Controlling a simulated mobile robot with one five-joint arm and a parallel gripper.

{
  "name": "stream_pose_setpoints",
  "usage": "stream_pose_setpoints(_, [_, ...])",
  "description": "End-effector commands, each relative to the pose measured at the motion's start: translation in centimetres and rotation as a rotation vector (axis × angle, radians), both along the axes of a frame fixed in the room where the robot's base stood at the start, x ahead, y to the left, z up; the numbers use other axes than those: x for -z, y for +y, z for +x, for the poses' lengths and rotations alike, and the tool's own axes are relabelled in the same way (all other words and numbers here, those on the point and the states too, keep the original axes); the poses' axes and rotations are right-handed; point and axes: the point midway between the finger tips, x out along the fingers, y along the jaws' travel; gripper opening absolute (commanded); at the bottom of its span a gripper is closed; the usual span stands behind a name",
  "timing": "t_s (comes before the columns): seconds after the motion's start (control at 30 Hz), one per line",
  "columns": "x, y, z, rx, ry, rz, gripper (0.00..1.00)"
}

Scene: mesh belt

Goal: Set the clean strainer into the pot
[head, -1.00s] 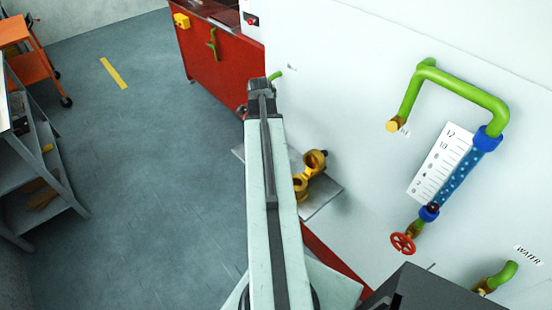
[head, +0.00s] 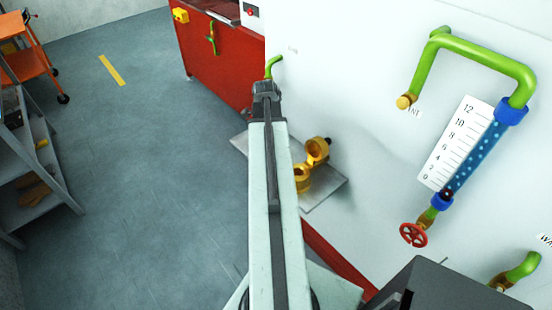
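A brass fitting with two round cups stands on a grey plate (head: 325,190) beside the white wall. The far cup (head: 317,151) shows a dark round mouth; the near cup (head: 302,178) is partly hidden behind my arm. I cannot tell whether either is the pot, and I make out no clean strainer. My arm reaches away up the picture, left of the cups. Its dark end, with my gripper (head: 265,88), is beyond the fitting in the picture and apart from it. The fingers are too small and hidden to read.
A green pipe (head: 490,63), a blue gauge (head: 475,158) and a red handwheel (head: 413,235) stick out from the wall at right. A red cabinet (head: 220,55) stands at the back. Grey shelves (head: 45,165) and an orange cart (head: 28,65) stand left. The floor between is clear.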

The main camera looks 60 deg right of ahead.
Motion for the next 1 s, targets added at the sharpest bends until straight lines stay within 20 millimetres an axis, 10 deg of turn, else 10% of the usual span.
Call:
stream_pose_setpoints(0.07, [-0.17,-0.01,-0.01,0.000,0.000,0.000,0.56])
stream_pose_setpoints(0.3, [-0.19,-0.02,-0.04,0.001,0.000,0.000,0.00])
stream_pose_setpoints(1.0, [-0.18,-0.06,-0.09,0.002,0.000,0.000,0.00])
